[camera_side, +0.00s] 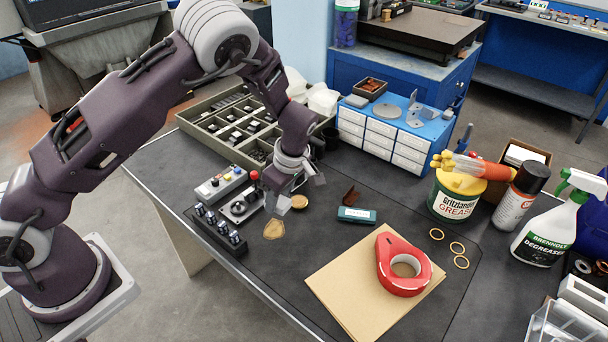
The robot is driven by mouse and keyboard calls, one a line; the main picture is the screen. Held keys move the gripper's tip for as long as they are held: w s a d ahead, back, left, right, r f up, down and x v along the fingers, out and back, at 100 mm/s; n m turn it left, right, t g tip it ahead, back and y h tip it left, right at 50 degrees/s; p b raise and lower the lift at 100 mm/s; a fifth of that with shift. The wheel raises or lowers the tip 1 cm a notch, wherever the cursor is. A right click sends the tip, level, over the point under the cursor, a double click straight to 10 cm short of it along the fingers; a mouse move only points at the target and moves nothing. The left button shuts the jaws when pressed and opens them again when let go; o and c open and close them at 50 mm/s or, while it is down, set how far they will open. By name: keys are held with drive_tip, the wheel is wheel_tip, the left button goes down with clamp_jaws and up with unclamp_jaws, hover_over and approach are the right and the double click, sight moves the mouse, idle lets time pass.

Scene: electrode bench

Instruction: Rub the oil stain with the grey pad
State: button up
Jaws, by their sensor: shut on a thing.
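A small tan-brown patch, the oil stain (273,230), lies on the dark bench top in front of my gripper. My gripper (291,198) points down just behind and above the stain, a little to its right. It is shut on a small pale grey piece, which looks like the grey pad (283,205). The pad is small and partly hidden by the fingers. I cannot tell whether it touches the bench; it appears apart from the stain.
A control box (240,203) and a row of black knobs (217,228) stand close left. A teal-and-white block (357,215) and a small brown piece (350,195) lie right. Red tape (388,270) rests on brown sheets (340,293). A grease tub (453,198) stands farther right.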

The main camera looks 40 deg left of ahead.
drive_tip(key=s+n+g, duration=0.2)
drive_tip(key=s+n, duration=0.4)
drive_tip(key=n, duration=0.1)
drive_tip(key=n+h, duration=0.1)
hover_over(257, 239)
drive_tip(key=d, duration=0.1)
drive_tip(key=shift+w+f, duration=0.2)
drive_tip(key=shift+f, duration=1.25)
drive_tip(key=shift+w+f, duration=0.2)
drive_tip(key=shift+f, duration=1.2)
drive_tip(key=shift+w+f, duration=0.35)
drive_tip(key=shift+f, duration=0.5)
drive_tip(key=shift+c, duration=0.7)
drive_tip(key=shift+w, duration=3.35)
clamp_jaws()
drive_tip(key=shift+s, duration=3.8)
drive_tip(key=shift+w+a, duration=0.15)
drive_tip(key=shift+w, duration=3.65)
drive_tip(key=shift+s, duration=3.8)
wheel_tip(257, 239, up, 8)
drive_tip(key=shift+w, duration=0.2)
